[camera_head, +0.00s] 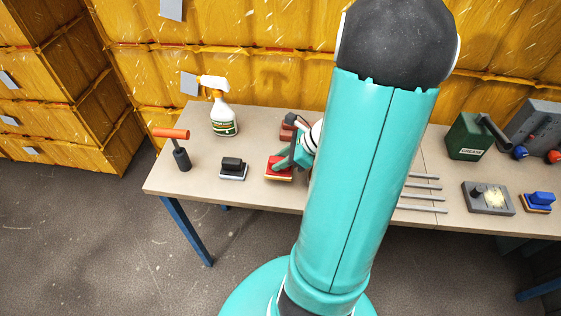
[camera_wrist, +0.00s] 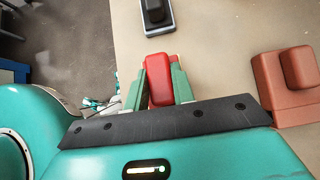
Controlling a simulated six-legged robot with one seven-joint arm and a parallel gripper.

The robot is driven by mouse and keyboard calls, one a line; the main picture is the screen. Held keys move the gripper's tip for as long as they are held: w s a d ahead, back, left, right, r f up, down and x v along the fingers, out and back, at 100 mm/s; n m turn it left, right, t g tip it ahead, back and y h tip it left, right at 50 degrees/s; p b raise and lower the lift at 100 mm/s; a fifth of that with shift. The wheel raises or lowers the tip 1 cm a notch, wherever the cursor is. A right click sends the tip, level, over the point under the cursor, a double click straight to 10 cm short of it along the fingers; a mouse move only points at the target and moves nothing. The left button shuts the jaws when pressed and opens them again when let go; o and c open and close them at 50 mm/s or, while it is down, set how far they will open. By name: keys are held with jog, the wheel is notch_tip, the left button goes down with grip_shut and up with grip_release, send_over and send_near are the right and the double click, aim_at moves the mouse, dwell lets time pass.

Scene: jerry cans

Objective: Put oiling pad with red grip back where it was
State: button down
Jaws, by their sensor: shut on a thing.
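The oiling pad with red grip (camera_head: 278,174) is at the front part of the table, left of my arm, with a pale yellow layer along its lower edge. My gripper (camera_head: 284,160) is shut on it. In the wrist view its red grip (camera_wrist: 160,70) sits between the two green fingers of my gripper (camera_wrist: 160,84). I cannot tell whether the pad touches the table or hangs just above it. My arm hides part of the table behind and to the right.
A pad with black grip (camera_head: 232,168) lies left of the red one. A reddish-brown block (camera_wrist: 290,85) stands close by on the other side. A spray bottle (camera_head: 223,115), an orange-handled tool (camera_head: 180,150) and a blue pad (camera_head: 538,202) also rest on the table (camera_head: 165,182).

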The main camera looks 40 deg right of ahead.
jog(key=f, duration=0.3)
jog(key=shift+w+d, duration=0.1)
jog(key=shift+w, duration=0.25)
jog(key=shift+f, duration=0.2)
jog(key=shift+s, duration=0.15)
jog(key=c, duration=1.2)
grip_release()
jog(key=shift+f, duration=0.1)
jog(key=shift+o, duration=0.2)
